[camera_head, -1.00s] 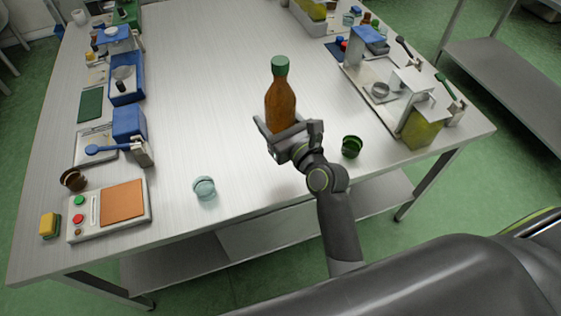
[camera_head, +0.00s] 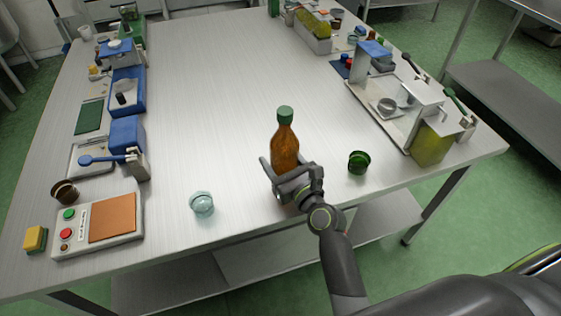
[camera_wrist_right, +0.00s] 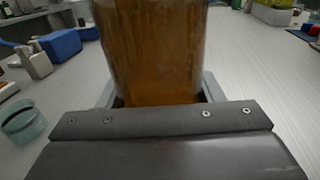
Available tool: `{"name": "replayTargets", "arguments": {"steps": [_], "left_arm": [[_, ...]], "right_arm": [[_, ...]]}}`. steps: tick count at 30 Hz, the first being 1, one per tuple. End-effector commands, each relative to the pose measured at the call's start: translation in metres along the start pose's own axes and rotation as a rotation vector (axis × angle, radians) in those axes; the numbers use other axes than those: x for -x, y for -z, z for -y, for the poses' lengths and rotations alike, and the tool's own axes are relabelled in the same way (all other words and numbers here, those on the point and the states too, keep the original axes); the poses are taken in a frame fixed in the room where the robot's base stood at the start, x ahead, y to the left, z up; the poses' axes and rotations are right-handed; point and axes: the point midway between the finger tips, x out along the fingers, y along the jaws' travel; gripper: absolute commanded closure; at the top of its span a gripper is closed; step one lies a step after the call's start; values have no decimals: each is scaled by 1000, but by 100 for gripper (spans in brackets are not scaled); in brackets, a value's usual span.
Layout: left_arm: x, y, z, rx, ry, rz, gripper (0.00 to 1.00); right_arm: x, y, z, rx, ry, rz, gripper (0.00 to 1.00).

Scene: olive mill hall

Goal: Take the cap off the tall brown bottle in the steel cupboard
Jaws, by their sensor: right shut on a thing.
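The tall brown bottle (camera_head: 285,148) is upright with its green cap (camera_head: 285,114) on top. My right gripper (camera_head: 284,184) is shut on the lower part of the bottle, over the near part of the steel table (camera_head: 215,110). Whether the bottle's base touches the table is hidden by the gripper. In the right wrist view the bottle's amber body (camera_wrist_right: 155,50) fills the upper middle, between the fingers; its cap is out of that view. My left gripper is not in view. No steel cupboard is recognisable.
A dark green cup (camera_head: 359,162) stands right of the gripper and a pale glass cup (camera_head: 202,204) left. A control panel (camera_head: 98,225) and blue equipment (camera_head: 127,90) line the left side. A steel tray (camera_head: 385,110) with equipment lies right. The table's middle is clear.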

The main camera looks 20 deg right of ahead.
Motion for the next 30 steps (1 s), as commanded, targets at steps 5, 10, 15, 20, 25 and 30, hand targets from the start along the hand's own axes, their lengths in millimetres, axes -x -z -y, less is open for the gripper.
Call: {"name": "replayTargets", "arguments": {"steps": [5,10,15,20,25,30], "left_arm": [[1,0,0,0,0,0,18],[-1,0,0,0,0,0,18],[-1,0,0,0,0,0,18],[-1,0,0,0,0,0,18],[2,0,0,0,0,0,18],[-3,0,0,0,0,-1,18]], "right_arm": [[0,-4,0,0,1,6,100],[0,2,0,0,0,1,37],[0,2,0,0,0,0,18],[0,2,0,1,0,0,18],[1,-3,0,1,0,0,18],[22,1,1,-1,3,-1,18]]}}
